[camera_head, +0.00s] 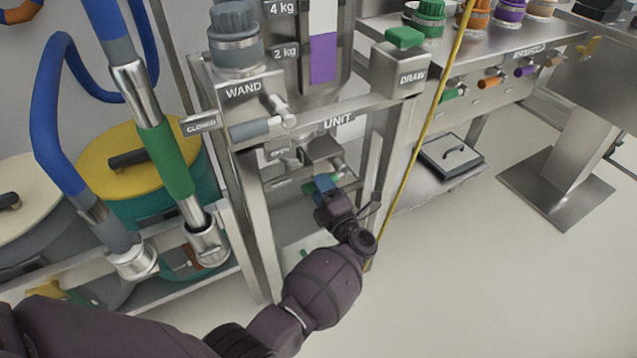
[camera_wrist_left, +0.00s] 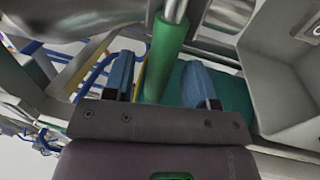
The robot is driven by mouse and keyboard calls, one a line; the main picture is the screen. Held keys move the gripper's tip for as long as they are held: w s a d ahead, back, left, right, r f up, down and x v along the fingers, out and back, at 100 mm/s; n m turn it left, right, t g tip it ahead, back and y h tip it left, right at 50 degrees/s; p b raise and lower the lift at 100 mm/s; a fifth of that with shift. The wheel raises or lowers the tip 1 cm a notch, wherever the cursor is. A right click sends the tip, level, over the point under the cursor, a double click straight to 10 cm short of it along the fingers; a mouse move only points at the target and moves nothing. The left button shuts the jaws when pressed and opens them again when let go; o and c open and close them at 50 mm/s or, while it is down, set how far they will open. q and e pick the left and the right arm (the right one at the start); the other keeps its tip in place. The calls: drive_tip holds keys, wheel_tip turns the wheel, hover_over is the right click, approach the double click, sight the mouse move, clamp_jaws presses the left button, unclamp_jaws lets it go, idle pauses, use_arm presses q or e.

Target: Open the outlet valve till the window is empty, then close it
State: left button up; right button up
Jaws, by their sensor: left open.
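The window (camera_head: 323,58) in the metal unit shows purple contents, with their top between the 2 kg and 4 kg marks. Below the UNIT label is the outlet valve (camera_head: 320,147), a metal block beside an OPEN plate. A green handle grip (camera_head: 309,187) shows low at the valve, partly hidden by my gripper. My left gripper (camera_head: 325,186) has blue fingers and is open at this handle. In the left wrist view the green handle (camera_wrist_left: 164,50) passes between the two spread fingers. Contact cannot be told. My right gripper is not in view.
A grey wand lever (camera_head: 255,128) beside the CLOSED plate sits just above. A green-gripped pipe (camera_head: 166,160) and blue hoses stand left, before a yellow-lidded bin (camera_head: 130,160). A thin yellow line (camera_head: 425,130) crosses right of my gripper.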

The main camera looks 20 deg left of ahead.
use_arm(q)
drive_tip(key=shift+x, duration=0.95)
clamp_jaws()
